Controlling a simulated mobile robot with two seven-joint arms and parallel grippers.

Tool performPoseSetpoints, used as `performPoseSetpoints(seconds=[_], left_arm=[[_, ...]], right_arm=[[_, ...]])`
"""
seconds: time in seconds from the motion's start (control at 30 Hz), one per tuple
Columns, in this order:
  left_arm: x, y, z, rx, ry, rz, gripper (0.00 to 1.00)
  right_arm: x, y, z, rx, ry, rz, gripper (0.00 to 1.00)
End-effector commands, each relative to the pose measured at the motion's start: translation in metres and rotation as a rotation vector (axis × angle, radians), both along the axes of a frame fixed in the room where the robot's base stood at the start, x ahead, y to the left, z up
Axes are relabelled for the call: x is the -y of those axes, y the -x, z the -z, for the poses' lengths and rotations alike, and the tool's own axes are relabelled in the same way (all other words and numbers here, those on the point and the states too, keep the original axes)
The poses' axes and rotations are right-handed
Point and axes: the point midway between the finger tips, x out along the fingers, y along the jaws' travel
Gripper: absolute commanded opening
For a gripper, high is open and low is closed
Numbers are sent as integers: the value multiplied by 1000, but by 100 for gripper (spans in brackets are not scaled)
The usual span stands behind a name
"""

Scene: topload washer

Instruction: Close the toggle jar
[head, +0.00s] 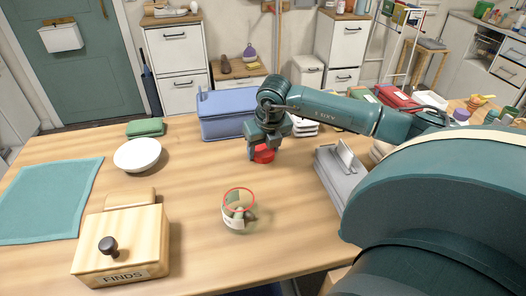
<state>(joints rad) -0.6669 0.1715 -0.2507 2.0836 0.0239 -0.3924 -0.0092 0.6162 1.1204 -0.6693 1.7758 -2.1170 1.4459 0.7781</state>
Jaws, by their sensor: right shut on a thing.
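The jar (239,220) stands upright on the wooden table, near the middle front. It is clear with a red ring at its mouth, a pale label, and small brown and pale pieces inside. Its mouth looks open. My right gripper (263,150) is above and behind the jar, apart from it. It is shut on a small red piece (264,156) that looks like a lid; the fingers partly hide it. My left gripper is not in view.
A wooden box (122,243) marked FINDS stands front left, beside a teal cloth (48,200). A white bowl (137,154), a green folded item (145,128) and a blue bin (222,115) are behind. A grey holder (340,178) stands right. The table around the jar is clear.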

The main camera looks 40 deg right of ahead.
Motion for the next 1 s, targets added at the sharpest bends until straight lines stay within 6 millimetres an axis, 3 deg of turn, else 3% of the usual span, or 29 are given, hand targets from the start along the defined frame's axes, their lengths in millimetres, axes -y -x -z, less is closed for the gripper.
performPoseSetpoints(seconds=[0.2, 0.47, 1.0], left_arm=[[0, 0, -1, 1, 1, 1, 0], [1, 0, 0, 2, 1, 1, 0], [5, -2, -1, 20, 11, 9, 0]], right_arm=[[0, 0, 0, 0, 1, 0, 33], [0, 0, -3, 1, 0, 0, 33], [0, -1, -92, 2, -1, 1, 33]])
